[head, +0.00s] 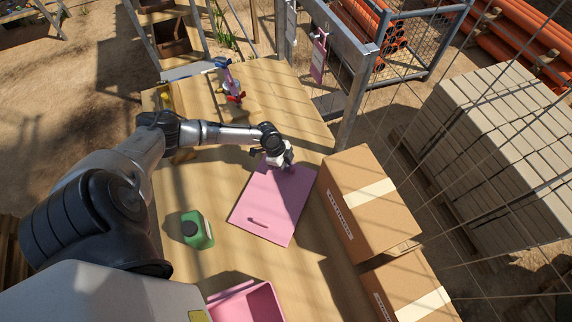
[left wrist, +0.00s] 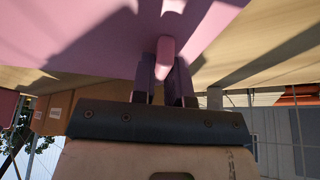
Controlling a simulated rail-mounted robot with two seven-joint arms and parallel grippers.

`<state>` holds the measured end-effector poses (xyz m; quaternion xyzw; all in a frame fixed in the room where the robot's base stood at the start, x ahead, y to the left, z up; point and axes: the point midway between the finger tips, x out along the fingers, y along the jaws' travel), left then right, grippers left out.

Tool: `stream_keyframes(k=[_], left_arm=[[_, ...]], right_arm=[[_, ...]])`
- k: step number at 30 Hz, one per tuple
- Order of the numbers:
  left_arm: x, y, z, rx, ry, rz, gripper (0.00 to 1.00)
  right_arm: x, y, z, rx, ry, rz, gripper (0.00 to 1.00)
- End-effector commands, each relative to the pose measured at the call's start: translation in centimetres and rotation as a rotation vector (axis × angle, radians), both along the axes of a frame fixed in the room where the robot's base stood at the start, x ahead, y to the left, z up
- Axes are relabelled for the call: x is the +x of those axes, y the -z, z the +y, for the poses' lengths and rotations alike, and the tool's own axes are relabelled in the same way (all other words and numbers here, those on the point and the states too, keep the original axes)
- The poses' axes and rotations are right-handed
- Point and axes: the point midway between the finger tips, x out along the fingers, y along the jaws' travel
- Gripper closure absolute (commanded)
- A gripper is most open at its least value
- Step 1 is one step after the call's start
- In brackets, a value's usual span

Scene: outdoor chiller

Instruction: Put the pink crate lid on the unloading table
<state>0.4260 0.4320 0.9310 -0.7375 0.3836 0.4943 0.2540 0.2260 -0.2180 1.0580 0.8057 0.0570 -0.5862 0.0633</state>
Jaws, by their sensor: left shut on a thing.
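In the left wrist view the two dark fingers (left wrist: 165,88) close around the pink handle (left wrist: 165,58), with the lid's underside or face (left wrist: 90,35) filling the upper part. I cannot tell whether the lid touches the tabletop. My right gripper is not in view.
An open pink crate (head: 247,303) stands at the near edge, and a green jug (head: 197,230) stands left of the lid. Cardboard boxes (head: 365,200) line the right side. A red-and-blue valve item (head: 232,85) is at the far end, near a metal frame (head: 358,80).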

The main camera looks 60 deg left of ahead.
Motion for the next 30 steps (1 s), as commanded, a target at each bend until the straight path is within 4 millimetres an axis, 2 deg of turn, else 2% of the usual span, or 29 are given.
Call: stream_keyframes(k=[7,8,15,24,30], left_arm=[[0.0,0.0,0.0,0.000,0.000,-0.001,1.00],[0.0,0.0,0.0,0.001,0.001,-0.001,0.83],[0.0,0.0,0.0,0.000,0.001,0.000,0.60],[0.0,-0.3,0.1,0.001,0.001,-0.001,0.60],[-0.7,-2.7,1.0,0.004,0.002,0.000,0.60]], right_arm=[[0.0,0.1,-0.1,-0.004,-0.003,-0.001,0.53],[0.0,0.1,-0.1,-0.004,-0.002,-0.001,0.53],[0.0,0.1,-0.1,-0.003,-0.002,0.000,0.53],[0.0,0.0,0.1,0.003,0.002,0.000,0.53],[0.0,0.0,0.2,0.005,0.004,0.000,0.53]])
